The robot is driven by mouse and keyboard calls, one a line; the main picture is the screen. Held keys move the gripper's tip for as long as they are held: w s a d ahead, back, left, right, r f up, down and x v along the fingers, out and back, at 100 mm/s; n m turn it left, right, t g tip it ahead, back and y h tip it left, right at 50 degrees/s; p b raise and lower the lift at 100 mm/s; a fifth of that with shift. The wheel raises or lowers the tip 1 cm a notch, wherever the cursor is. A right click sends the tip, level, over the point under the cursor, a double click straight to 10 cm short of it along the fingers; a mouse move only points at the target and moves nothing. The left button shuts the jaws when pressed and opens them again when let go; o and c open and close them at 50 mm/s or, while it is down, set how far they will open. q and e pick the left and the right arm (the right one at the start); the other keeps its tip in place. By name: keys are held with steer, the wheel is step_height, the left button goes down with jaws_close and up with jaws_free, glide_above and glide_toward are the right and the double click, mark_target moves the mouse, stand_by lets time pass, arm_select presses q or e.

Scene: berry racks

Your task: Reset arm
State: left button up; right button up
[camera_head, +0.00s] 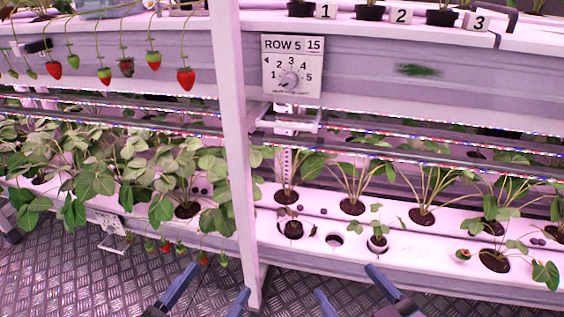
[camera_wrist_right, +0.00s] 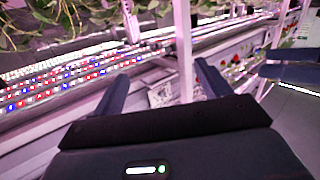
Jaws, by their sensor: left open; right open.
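My left gripper (camera_head: 208,290) is at the bottom of the head view, left of the white post, with its two blue fingers apart and nothing between them. My right gripper (camera_head: 350,285) is at the bottom, right of the post, also open and empty. In the right wrist view its two dark fingers (camera_wrist_right: 160,95) stand wide apart, with rack parts visible beyond them. Both grippers are in front of the lower rack and appear clear of the plants.
A white post (camera_head: 232,150) stands between the grippers. The lower white planting shelf (camera_head: 330,222) holds several plants and an empty hole (camera_head: 334,240). A dial panel marked ROW 5 (camera_head: 291,68) is on the upper rack. Strawberries (camera_head: 186,79) hang at upper left. Metal floor (camera_head: 70,275) is open below.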

arm_select(q)
steer(key=s+a+r+n+g+y+p, duration=0.1)
steer(key=a+r+g+y+p, duration=0.1)
steer(key=p, duration=1.5)
steer(key=s+a+r+n+g+y+p, duration=0.1)
steer(key=r+g+p, duration=0.3)
steer(key=p, duration=1.4)
step_height(320, 180, up, 4)
steer(key=shift+s+a+f+g+y, duration=0.2)
steer(key=shift+a+g+y, duration=0.3)
steer(key=shift+y, duration=0.4)
arm_select(e)
steer(key=s+d+r+m+g+h, duration=0.1)
steer(key=s+r+g, duration=0.1)
steer(key=r, duration=0.4)
steer(key=s+d+r+m+g+h, duration=0.1)
steer(key=d+r+g+h, duration=0.1)
steer(key=r, duration=0.4)
steer(key=shift+s+d+g, duration=0.15)
steer(key=shift+s+g, duration=0.25)
arm_select(q)
steer(key=shift+a, duration=0.1)
